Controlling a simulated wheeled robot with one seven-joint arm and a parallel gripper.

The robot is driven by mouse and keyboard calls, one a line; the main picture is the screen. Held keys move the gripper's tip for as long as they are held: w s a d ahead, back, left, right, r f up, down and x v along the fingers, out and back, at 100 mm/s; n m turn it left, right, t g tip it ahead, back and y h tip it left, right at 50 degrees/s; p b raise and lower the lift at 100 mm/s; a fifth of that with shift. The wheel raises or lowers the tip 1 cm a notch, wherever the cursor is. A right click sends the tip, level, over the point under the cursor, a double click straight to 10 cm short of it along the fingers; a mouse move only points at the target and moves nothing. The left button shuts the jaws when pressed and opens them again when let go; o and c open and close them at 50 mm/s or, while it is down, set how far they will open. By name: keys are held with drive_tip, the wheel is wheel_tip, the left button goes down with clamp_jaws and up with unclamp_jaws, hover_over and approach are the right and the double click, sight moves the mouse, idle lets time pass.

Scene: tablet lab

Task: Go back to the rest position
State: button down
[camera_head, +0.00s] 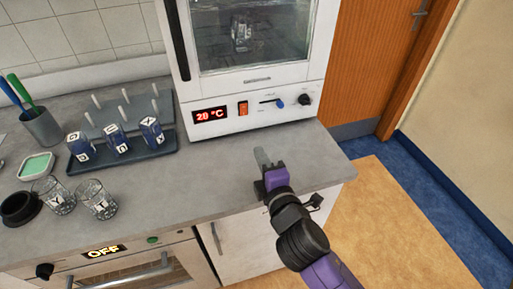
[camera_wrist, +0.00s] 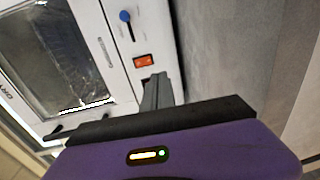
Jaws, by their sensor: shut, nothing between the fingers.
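My gripper (camera_head: 262,160) is shut and empty in the head view. It is held over the right part of the grey counter, in front of the white drying oven (camera_head: 255,117). In the wrist view the shut fingers (camera_wrist: 156,92) point toward the oven's front panel (camera_wrist: 128,50), close to its orange switch (camera_wrist: 142,61). The oven door is closed, and a glass vessel (camera_head: 241,32) shows behind its window. The oven display (camera_head: 210,115) reads about 20 °C.
A dark rack (camera_head: 150,152) with several blue-and-white labelled pieces stands left of the oven. Glass beakers (camera_head: 97,200), a black bowl (camera_head: 19,208), a green-topped dish (camera_head: 36,166) and a pen cup (camera_head: 42,128) stand at the left. Floor (camera_head: 390,225) is free at the right.

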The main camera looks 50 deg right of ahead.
drive_tip(key=shift+s+a, duration=0.25)
drive_tip(key=shift+s, duration=0.15)
idle(0.4)
